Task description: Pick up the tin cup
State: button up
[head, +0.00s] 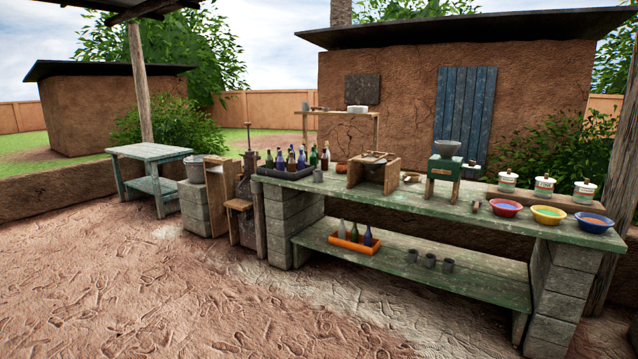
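A small grey metal-looking cup (318,175) stands on the green bench top (340,187), just right of the dark bottle tray. Three similar dark grey cups stand in a row on the lower shelf (375,262): a left one (412,256), a middle one (430,260) and a right one (448,265). All look upright and are small in the view. I cannot tell from their looks which one is the tin cup. My gripper is not in view.
A dark tray (283,174) of bottles and a wooden box frame (373,172) stand near the top cup. An orange tray (349,242) of bottles sits left of the shelf cups. Bowls, including a red one (505,208), stand right. The dirt floor (250,300) before the bench is clear.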

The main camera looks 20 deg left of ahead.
aim_at(318, 174)
jog(key=u, duration=0.45)
jog(key=i, duration=0.8)
jog(key=u, duration=1.2)
jog(key=i, duration=1.15)
jog(key=u, duration=0.5)
jog(key=i, duration=2.4)
jog(key=z, duration=0.9)
jog(key=i, duration=1.1)
jog(key=z, duration=0.75)
jog(key=i, duration=0.3)
jog(key=z, duration=0.2)
